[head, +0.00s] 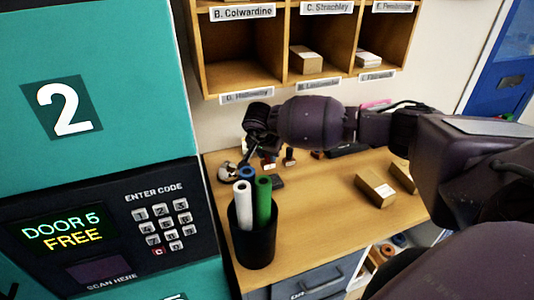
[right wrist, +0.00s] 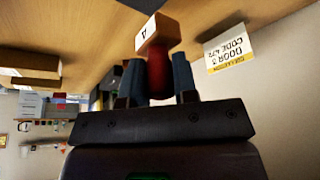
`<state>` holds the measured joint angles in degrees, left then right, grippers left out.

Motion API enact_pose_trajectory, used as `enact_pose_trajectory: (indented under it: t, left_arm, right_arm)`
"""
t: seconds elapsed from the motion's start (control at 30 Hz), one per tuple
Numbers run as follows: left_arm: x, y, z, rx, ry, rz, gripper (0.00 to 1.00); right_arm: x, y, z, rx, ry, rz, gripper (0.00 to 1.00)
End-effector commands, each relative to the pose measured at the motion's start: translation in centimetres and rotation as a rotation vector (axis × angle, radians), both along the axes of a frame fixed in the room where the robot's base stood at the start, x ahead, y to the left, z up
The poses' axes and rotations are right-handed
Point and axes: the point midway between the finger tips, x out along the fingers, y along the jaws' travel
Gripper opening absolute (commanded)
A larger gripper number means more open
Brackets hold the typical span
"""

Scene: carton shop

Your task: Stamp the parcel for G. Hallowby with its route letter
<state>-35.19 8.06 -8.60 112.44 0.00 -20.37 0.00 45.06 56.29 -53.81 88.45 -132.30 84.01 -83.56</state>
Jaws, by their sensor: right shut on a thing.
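My right gripper (right wrist: 158,76) is shut on a stamp (right wrist: 158,52) in the right wrist view. Several small stamps (head: 289,157) stand near the gripper. My left gripper is out of view.
A black cup (head: 252,245) with coloured rolls stands at the table's front left, beside a teal locker (head: 130,100) with a keypad. Labelled pigeonholes (head: 255,80) hang above. A white card (right wrist: 228,50) reads door 3, code 472. The middle of the table is clear.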

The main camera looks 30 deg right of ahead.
Motion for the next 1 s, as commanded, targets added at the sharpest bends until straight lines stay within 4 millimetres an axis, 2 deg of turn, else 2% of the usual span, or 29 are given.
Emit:
enact_pose_trajectory:
  t: [0.53, 1.0]
  left_arm:
    - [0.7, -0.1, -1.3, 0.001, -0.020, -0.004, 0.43]
    - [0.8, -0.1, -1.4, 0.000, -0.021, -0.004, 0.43]
  right_arm:
    - [0.0, 0.1, -4.8, 0.001, 0.001, 0.000, 0.12]
    - [0.0, 0.1, -5.3, 0.000, 0.000, 0.000, 0.12]
